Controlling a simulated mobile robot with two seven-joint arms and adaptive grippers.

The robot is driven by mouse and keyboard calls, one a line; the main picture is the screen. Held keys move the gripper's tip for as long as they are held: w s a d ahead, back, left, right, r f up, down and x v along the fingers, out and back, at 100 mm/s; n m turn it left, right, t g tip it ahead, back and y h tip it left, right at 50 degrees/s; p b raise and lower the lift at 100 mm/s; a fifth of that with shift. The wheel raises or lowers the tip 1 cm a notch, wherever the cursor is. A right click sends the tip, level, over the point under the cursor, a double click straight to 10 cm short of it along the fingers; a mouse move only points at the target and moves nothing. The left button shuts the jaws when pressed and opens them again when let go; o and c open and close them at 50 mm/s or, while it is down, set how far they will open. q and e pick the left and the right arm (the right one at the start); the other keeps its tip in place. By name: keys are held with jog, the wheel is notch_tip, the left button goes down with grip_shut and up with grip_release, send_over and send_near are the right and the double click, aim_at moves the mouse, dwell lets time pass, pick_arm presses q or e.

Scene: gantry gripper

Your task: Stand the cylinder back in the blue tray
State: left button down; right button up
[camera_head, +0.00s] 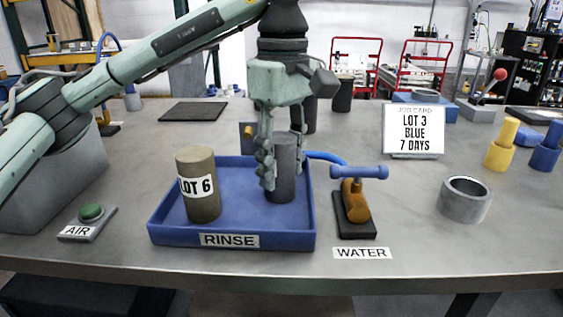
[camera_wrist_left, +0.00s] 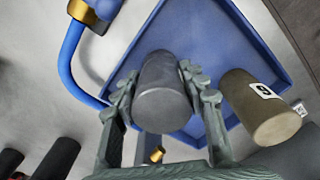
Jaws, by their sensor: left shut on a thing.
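The blue tray (camera_head: 230,240) with a RINSE label sits on the grey table. My left gripper (camera_head: 283,172) points down over its right part and is shut on a dark grey cylinder (camera_head: 284,155). The cylinder is upright between the fingers, with its lower end inside the tray outline. I cannot tell whether it touches the tray floor. The left wrist view also shows the cylinder (camera_wrist_left: 164,100) between both fingers, over the tray (camera_wrist_left: 225,45). An olive-brown cylinder (camera_head: 202,205) marked LOT 6 stands in the tray's left part. My right gripper is not in view.
A valve with a blue handle (camera_head: 358,172) stands close to the tray's right side. A green button (camera_head: 91,212) is at left and a grey ring (camera_head: 465,200) at right. A job card (camera_head: 413,130) reads LOT 3 BLUE 7 DAYS. Dark cylinders (camera_head: 342,95) stand behind the gripper.

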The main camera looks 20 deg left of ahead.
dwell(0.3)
pick_arm(q)
jog(key=c, duration=1.2)
grip_release()
jog(key=o, duration=0.3)
jog(key=shift+o, duration=0.2)
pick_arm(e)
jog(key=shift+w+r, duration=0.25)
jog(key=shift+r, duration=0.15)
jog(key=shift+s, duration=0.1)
pick_arm(q)
jog(key=shift+r, duration=0.15)
notch_tip(320, 180, up, 11)
jog(key=shift+f+p, duration=0.1)
jog(key=shift+p, duration=0.35)
jog(key=shift+r, duration=0.5)
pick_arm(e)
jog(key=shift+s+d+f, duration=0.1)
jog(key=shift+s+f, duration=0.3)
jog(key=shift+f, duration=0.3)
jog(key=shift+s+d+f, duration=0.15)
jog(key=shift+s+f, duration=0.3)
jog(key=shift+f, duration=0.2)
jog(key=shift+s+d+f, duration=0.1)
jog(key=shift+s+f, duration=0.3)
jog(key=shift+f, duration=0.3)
